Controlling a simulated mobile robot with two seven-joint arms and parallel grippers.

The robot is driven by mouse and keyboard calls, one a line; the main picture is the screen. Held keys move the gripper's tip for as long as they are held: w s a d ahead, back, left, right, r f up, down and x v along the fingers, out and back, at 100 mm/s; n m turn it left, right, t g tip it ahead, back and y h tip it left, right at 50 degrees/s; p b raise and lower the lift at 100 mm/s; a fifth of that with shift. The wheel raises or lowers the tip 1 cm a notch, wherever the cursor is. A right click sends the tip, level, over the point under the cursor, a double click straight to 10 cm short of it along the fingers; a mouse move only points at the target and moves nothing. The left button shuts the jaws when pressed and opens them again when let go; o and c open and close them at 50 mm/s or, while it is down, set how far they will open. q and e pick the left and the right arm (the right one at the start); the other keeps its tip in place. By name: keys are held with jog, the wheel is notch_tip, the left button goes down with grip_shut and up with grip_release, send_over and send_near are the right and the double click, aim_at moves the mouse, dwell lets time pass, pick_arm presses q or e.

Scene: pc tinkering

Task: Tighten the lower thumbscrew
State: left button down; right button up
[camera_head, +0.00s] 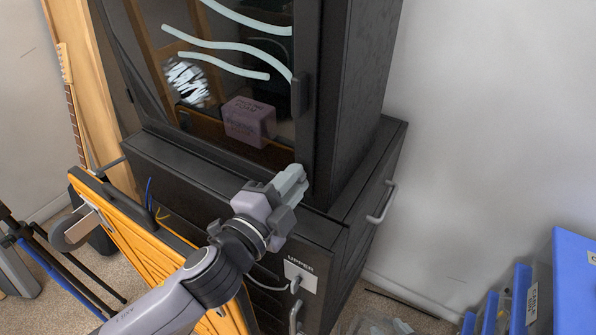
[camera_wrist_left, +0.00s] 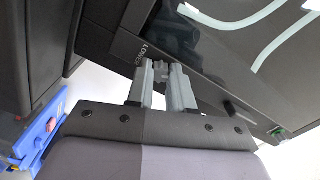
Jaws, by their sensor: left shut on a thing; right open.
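My left gripper (camera_head: 292,183) is at the lower right corner of the glass-sided black PC case (camera_head: 345,110). In the left wrist view the gripper's two grey fingers (camera_wrist_left: 161,75) are close together at the case's edge, beside a label reading LOWER (camera_wrist_left: 143,50). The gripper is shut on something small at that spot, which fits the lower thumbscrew. The fingers hide most of it, so its shape and seating cannot be told. My right gripper is not in view.
The case stands on a dark cabinet (camera_head: 395,135) with a side handle (camera_head: 382,202) and a label reading UPPER (camera_head: 300,272). A black latch or handle (camera_head: 299,95) sits on the glass panel. An orange slatted panel (camera_head: 150,255) stands left of my arm. Blue bins (camera_head: 570,285) are at the right.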

pick_arm(q)
jog(key=m, duration=0.3)
jog(key=c, duration=1.1)
grip_release()
jog(key=shift+m, duration=0.3)
jog(key=v, duration=0.6)
